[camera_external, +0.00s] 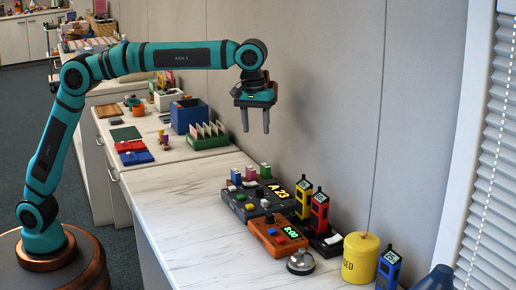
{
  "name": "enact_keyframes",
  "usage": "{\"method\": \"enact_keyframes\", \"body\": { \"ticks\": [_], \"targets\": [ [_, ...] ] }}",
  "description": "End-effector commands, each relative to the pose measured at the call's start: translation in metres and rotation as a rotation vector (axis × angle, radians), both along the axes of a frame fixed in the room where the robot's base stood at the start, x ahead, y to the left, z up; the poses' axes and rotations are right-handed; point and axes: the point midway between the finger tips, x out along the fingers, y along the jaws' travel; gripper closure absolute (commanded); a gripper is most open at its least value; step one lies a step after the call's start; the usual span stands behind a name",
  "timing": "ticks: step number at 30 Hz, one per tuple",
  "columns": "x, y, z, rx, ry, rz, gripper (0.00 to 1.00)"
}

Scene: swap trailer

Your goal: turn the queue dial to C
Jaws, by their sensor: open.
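A dark console (232,203) with a lit display reading "A 23" sits on the white counter (200,225). It carries several coloured blocks or buttons, and the small parts on its top are hard to tell apart. I cannot make out the queue dial or its setting for certain. My gripper (256,131) hangs above and behind the console, pointing down, with its two fingers apart and nothing between them. It is well clear of the console and touches nothing.
An orange clock box (262,239) reading "8:00" and a silver bell (300,262) stand in front of the console. Yellow (304,197) and red (319,211) upright holders, a yellow canister (360,259) and a blue holder (389,268) stand right. The counter's left part is bare.

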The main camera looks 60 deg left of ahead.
Motion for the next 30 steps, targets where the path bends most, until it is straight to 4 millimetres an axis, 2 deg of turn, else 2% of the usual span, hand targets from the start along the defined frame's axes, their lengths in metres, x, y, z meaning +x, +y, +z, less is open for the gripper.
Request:
{"method": "enact_keyframes", "body": {
  "ticks": [1, 5, 10, 14, 30],
  "targets": [
    [0.001, -0.009, -0.006, 0.010, 0.017, 0.007, 0.53],
    [0.001, -0.022, -0.014, 0.027, 0.042, 0.024, 0.53],
    [0.002, -0.025, -0.023, 0.033, 0.052, 0.031, 0.53],
    [0.001, -0.025, -0.037, 0.033, 0.051, 0.031, 0.53],
    [0.001, -0.024, -0.132, 0.033, 0.052, 0.030, 0.53]
  ]
}}
